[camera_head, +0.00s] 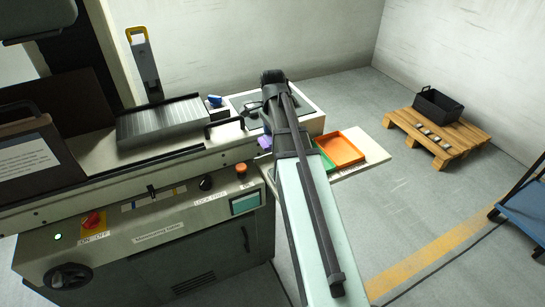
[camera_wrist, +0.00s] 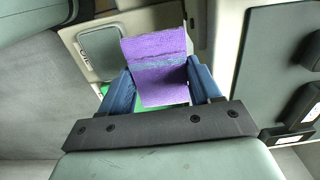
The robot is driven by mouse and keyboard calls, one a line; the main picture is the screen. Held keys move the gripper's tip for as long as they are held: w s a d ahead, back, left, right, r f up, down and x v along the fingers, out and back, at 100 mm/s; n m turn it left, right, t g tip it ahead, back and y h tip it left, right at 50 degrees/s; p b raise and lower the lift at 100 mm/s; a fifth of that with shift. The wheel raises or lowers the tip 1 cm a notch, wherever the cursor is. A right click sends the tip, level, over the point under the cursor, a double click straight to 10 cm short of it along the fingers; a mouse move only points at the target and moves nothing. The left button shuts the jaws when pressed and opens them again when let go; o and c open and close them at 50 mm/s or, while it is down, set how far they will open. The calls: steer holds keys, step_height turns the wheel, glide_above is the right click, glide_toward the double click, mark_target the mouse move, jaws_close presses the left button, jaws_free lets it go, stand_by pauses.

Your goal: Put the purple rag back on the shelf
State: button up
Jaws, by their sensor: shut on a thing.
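The purple rag (camera_wrist: 158,55) is between the two blue fingers of my gripper (camera_wrist: 161,78) in the wrist view. It has a blue-grey band across it and sticks out past the fingertips. A small purple patch of the rag (camera_head: 265,142) shows left of my arm in the head view, by the right end of the machine. My arm hides most of the gripper there. I cannot tell which surface is the shelf. A pale board (camera_head: 373,150) at the machine's right end carries an orange tray (camera_head: 343,148) and a partly hidden green tray (camera_head: 323,160).
The machine (camera_head: 150,222) with knobs and a grey ribbed block (camera_head: 160,121) fills the left. A blue item (camera_head: 214,101) lies on top of it. A wooden pallet (camera_head: 470,137) with a black crate (camera_head: 438,105) stands at right. Floor between is clear. A blue cart (camera_head: 525,208) is at the right edge.

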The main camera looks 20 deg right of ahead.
mark_target(273, 162)
steer(key=shift+f, duration=4.15)
steer(key=shift+f, duration=0.1)
steer(key=o, duration=1)
step_height(273, 162, up, 12)
steer(key=shift+r, duration=0.15)
